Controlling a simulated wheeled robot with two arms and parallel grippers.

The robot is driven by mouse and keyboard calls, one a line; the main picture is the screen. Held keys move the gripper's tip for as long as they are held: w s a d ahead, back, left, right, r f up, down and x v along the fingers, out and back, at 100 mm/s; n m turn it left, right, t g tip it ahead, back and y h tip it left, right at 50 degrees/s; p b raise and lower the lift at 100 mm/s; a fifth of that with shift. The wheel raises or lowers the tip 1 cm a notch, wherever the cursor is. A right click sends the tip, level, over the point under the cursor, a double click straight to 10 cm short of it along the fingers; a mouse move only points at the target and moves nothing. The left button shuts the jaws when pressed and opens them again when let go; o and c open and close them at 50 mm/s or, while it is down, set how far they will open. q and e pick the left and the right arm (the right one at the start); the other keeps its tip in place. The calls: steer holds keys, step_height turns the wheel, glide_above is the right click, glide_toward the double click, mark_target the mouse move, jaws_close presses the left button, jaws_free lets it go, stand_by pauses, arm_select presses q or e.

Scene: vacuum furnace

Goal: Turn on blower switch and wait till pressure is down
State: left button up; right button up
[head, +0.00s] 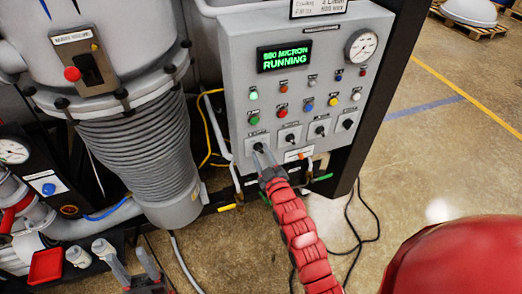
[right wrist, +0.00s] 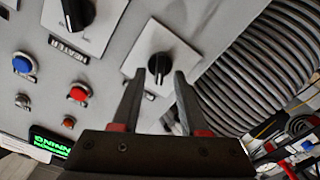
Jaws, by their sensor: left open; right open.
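The grey control panel (head: 235,60) carries a row of black rotary switches along its lower part. My right gripper (head: 262,154) is open at the leftmost switch (head: 259,147). In the right wrist view, the open fingers (right wrist: 160,78) stand on either side of that black knob (right wrist: 158,67); I cannot tell whether they touch it. Its label is too blurred to read. The green display (head: 284,56) reads about 880 MICRON and RUNNING. The round pressure gauge (head: 361,44) is at the panel's upper right. My left gripper (head: 124,250) is open and empty at the lower left.
Several coloured buttons sit above the switches, with a bright green lamp (head: 254,95) at left. A ribbed grey bellows (head: 140,145) stands left of the panel. Yellow-handled valves and pipes lie beneath it. A red tray (head: 45,266) is at lower left. The right floor is open.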

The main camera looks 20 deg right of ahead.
steer(key=shift+w, duration=0.25)
jaws_close()
stand_by(0.3)
